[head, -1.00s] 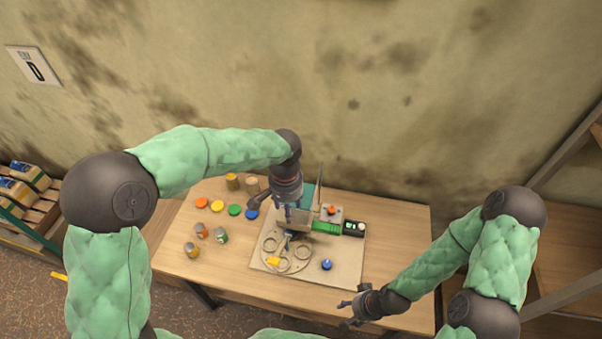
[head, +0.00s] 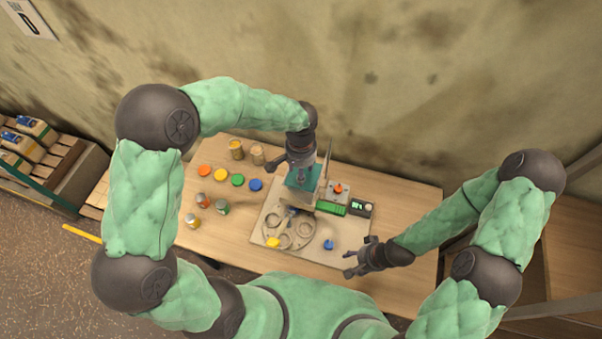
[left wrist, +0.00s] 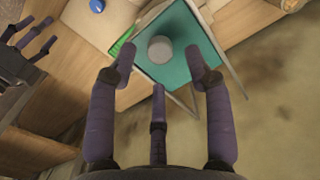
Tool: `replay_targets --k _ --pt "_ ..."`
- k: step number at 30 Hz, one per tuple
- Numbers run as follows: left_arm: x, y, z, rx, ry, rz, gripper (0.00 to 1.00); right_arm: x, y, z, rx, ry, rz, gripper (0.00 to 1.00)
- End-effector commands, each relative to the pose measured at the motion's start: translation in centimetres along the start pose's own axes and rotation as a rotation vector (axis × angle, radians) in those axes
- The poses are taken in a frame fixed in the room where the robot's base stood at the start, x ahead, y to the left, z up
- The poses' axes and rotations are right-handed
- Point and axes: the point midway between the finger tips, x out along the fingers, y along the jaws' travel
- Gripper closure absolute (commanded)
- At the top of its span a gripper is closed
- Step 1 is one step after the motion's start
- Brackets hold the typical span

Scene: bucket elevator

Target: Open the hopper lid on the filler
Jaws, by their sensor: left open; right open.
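The filler stands on a pale board (head: 336,248) on the table. The hopper lid looks like a flat teal square (head: 317,181) on the filler; it also shows in the left wrist view (left wrist: 180,82), with a round grey knob (left wrist: 160,49) on top. The lid looks shut. My left gripper (head: 298,180) is above the lid, fingers pointing down. In the left wrist view its open fingers (left wrist: 160,70) are spread around the knob; I cannot tell if they touch it. My right gripper (head: 352,264) is open and empty at the board's front right.
A thin upright frame (head: 327,160) rises beside the lid. A green block (head: 331,207), a red button (head: 338,188) and a blue knob (head: 328,244) are on the board. Coloured discs (head: 237,180) and several jars (head: 221,207) stand left. The table's right side (head: 405,205) is clear.

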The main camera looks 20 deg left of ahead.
Motion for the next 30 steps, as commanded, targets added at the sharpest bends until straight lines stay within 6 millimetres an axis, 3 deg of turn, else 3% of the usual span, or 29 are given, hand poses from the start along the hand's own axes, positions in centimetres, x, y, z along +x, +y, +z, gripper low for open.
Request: replay_targets --k 6,18,24,30 --pt "2.5 0.0 0.0 -0.001 -0.001 0.0 0.49 -0.1 0.0 0.0 0.0 0.0 0.0 0.45" --pt "3.0 0.0 -0.1 -0.001 0.001 0.001 0.49 -0.1 0.0 0.0 0.0 0.0 0.0 0.45" --pt "3.0 0.0 0.0 -0.001 0.001 0.0 1.0 -0.1 0.0 0.0 0.0 0.0 0.0 0.45" --pt "3.1 -0.1 -0.2 -0.001 0.001 0.0 1.0 0.0 0.0 0.0 0.0 0.0 0.0 0.45"
